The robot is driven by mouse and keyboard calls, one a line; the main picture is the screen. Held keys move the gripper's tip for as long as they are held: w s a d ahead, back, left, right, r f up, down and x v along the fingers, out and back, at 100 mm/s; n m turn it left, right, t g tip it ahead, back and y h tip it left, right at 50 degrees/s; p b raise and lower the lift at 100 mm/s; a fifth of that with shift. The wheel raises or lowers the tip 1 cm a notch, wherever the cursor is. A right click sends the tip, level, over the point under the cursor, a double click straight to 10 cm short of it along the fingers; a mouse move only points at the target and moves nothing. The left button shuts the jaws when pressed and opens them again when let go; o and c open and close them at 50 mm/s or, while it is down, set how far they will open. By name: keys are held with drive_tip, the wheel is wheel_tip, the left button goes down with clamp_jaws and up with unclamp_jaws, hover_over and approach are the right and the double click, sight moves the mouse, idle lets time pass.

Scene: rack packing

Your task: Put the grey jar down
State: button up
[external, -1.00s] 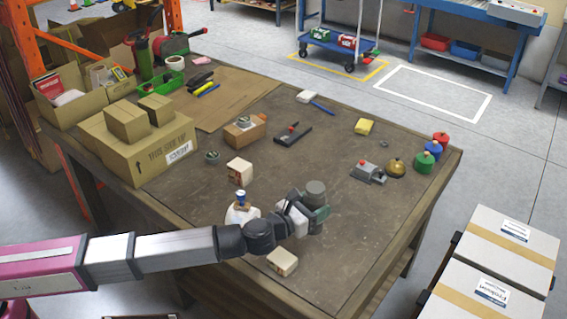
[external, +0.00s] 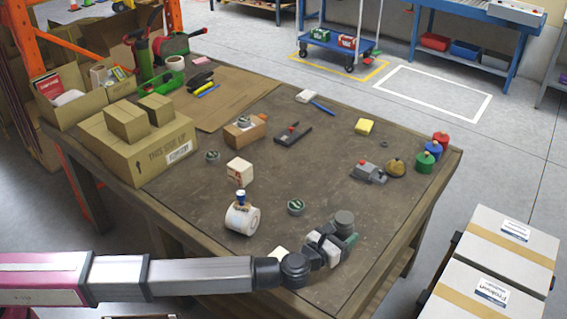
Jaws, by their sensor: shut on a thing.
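My gripper (external: 336,238) is shut on the grey jar (external: 344,218) near the front right part of the brown table (external: 340,180). The jar looks upright, with its dark grey round top showing above the fingers. Its lower part is hidden by my gripper, and I cannot tell whether its base touches the table. A green part shows just right of the fingers.
A white roll (external: 242,219) and a small grey-green round thing (external: 295,206) stand left of my gripper. A grey device (external: 368,173) and brass-coloured pot (external: 396,168) stand farther back. The table right of my gripper is clear.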

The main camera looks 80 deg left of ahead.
drive_tip(key=shift+f, duration=1.9)
drive_tip(key=o, duration=1.1)
drive_tip(key=shift+f, duration=0.15)
drive_tip(key=shift+o, duration=0.2)
drive_tip(key=shift+s+d, duration=0.15)
drive_tip(key=shift+s, duration=0.05)
drive_tip(key=v, duration=1.1)
drive_tip(key=shift+s+d, duration=0.15)
drive_tip(key=shift+s, duration=0.1)
